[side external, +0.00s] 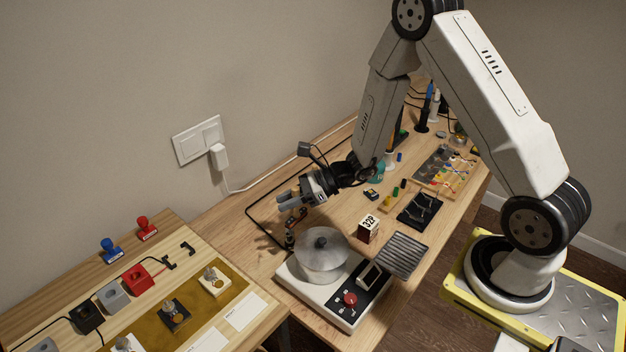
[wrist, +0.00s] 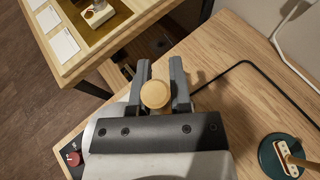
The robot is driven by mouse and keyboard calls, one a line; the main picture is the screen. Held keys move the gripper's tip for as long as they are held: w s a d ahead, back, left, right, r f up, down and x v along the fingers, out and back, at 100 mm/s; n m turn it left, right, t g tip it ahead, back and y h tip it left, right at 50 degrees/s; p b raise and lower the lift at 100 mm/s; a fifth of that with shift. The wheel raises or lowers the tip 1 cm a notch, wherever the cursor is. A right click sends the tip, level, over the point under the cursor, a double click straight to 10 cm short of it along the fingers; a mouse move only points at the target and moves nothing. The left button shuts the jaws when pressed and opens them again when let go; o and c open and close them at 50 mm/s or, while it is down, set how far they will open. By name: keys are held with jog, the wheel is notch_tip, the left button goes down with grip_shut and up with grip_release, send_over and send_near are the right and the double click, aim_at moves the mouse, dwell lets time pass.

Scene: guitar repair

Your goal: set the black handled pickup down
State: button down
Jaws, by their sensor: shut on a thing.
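My gripper (side external: 281,200) is in the air above the middle table, left of the grey pot. In the wrist view its two fingers (wrist: 161,85) are shut on a handled piece with a round tan knob (wrist: 155,94), which I take to be the black handled pickup. The knob hides its body, so I cannot tell its colour there. Another handled piece with a black body (side external: 174,316) stands on the gold mat (side external: 191,298). A white one (side external: 213,281) stands behind it on the mat.
The grey pot (side external: 322,255) sits on a white device with a red knob (side external: 350,299). The left table (side external: 190,236) holds black, grey and red blocks, stamps and white cards. A round dark base with a cream piece (wrist: 290,157) is at lower right. A gap separates the tables.

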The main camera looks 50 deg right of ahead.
jog(key=w+a+f, duration=0.1)
jog(key=w+f, duration=0.8)
jog(key=w, duration=0.4)
jog(key=shift+w+f, duration=0.15)
jog(key=shift+f, duration=0.05)
jog(key=shift+w+f, duration=0.2)
jog(key=shift+f, duration=1.55)
jog(key=shift+f, duration=0.15)
jog(key=c, duration=0.5)
grip_release()
jog(key=shift+c, duration=0.2)
jog(key=shift+r, duration=0.2)
